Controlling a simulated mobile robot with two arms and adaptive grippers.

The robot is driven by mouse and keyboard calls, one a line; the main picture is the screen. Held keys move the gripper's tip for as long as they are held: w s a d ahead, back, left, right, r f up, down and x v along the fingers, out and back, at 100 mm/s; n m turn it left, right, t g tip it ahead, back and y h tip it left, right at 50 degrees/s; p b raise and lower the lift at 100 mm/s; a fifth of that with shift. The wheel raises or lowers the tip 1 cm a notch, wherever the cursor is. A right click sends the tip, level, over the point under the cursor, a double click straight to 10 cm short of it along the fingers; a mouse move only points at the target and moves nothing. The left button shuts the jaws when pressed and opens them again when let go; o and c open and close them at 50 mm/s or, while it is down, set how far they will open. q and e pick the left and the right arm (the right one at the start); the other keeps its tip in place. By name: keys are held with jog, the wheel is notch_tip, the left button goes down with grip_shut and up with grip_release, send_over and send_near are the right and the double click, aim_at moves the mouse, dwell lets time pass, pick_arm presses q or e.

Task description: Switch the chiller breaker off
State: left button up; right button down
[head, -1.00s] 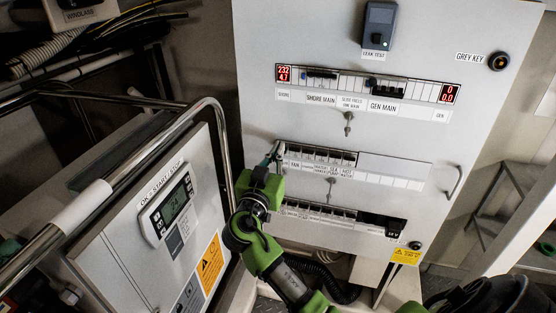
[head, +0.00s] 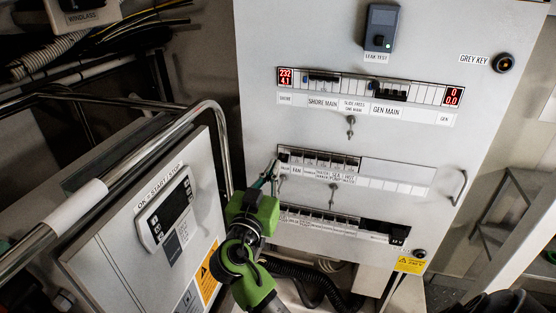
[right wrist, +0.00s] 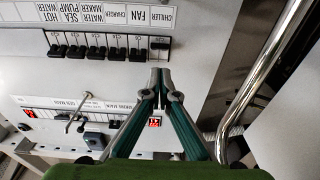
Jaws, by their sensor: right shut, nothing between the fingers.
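The chiller breaker is the end switch at the left of the middle row in the head view (head: 284,156). In the right wrist view, which is upside down, it sits beside the CHILLER label (right wrist: 160,43). Its lever lies closer to the labels than the black levers of its neighbours. My right gripper (head: 272,166) is shut and empty. In the right wrist view its fingertips (right wrist: 160,74) are together just short of the chiller breaker, with a small apparent gap. My left gripper is not in view.
The chiller control panel (head: 168,215) at the left has a dark display. A metal rail (head: 218,130) stands close to my right gripper's left. Other breakers (head: 325,160) continue along the row. Red meters (head: 285,77) show on the top row.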

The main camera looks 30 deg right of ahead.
jog(key=v, duration=0.7)
dwell(0.3)
